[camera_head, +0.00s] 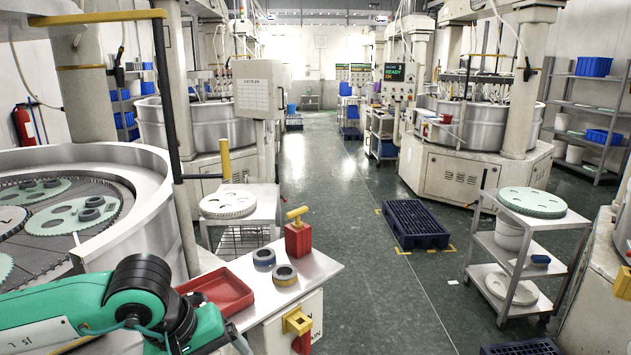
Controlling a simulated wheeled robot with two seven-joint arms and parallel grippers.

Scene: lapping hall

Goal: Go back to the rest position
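A green and black part of my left arm (145,300) comes in at the bottom left, in front of the lapping machine and beside the white side table (275,318). Its gripper is not visible, and part of the arm runs out of the bottom edge. My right arm and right gripper are not in view. On the side table are a red tray (218,290), two dark rings (285,275) and a red block with a yellow handle (298,235). The arm's black joint is close to the tray; I cannot tell the exact gap.
A large round lapping machine (150,175) with green toothed discs stands at the left. A blue slotted pallet (413,225) lies on the floor. A metal trolley (505,255) with a pale green disc stands at the right. The aisle floor (345,215) in the middle is clear.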

